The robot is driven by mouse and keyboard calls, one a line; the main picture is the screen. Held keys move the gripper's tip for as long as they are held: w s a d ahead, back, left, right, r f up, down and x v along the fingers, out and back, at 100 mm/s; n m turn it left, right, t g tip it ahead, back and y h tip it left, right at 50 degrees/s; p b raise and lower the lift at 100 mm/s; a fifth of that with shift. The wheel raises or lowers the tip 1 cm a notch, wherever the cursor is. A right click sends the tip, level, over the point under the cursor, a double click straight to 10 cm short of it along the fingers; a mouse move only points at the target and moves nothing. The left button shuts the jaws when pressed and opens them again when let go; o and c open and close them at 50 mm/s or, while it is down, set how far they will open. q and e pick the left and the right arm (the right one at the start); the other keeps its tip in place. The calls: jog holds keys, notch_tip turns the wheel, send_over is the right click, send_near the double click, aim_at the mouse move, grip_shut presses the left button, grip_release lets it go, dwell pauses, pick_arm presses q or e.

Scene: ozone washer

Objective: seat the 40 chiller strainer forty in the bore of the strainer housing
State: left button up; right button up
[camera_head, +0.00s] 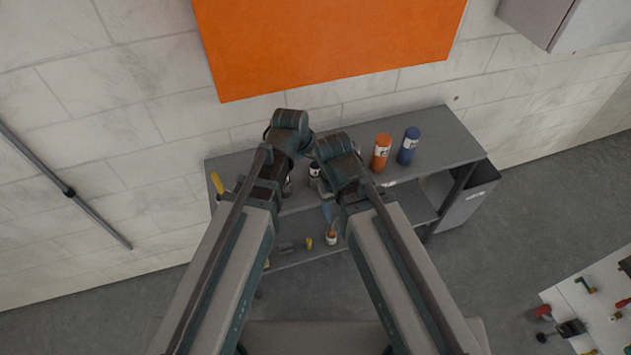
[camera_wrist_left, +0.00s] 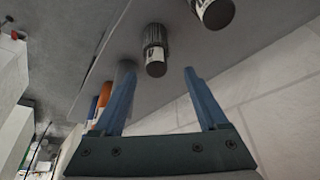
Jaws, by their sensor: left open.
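A small cylinder with a ridged dark band and a pale face (camera_wrist_left: 156,55) stands on the grey shelf unit in the left wrist view. Its marking is too small to read, so I cannot tell whether it is strainer forty. A second cylinder with a pale, dark-marked label (camera_wrist_left: 213,12) is cut off at the top edge. My left gripper (camera_wrist_left: 158,70) is open, with the ridged cylinder beyond its blue fingers and nothing gripped. In the head view my arms hide much of the unit. I cannot identify the strainer housing or its bore. My right gripper is not distinguishable.
The grey shelf unit (camera_head: 440,135) stands against a pale block wall. An orange bottle (camera_head: 381,152) and a blue bottle (camera_head: 408,146) stand on its right half. A grey bin (camera_head: 468,200) is at its right end. A white table (camera_head: 590,285) with small parts is at lower right.

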aim_at(315, 165)
pick_arm(q)
jog(key=b+x, duration=0.4)
jog(key=x, duration=0.1)
jog(key=shift+d+f+b, duration=0.1)
jog(key=shift+d+b, duration=0.15)
jog(key=shift+b, duration=0.15)
grip_shut()
dwell(0.4)
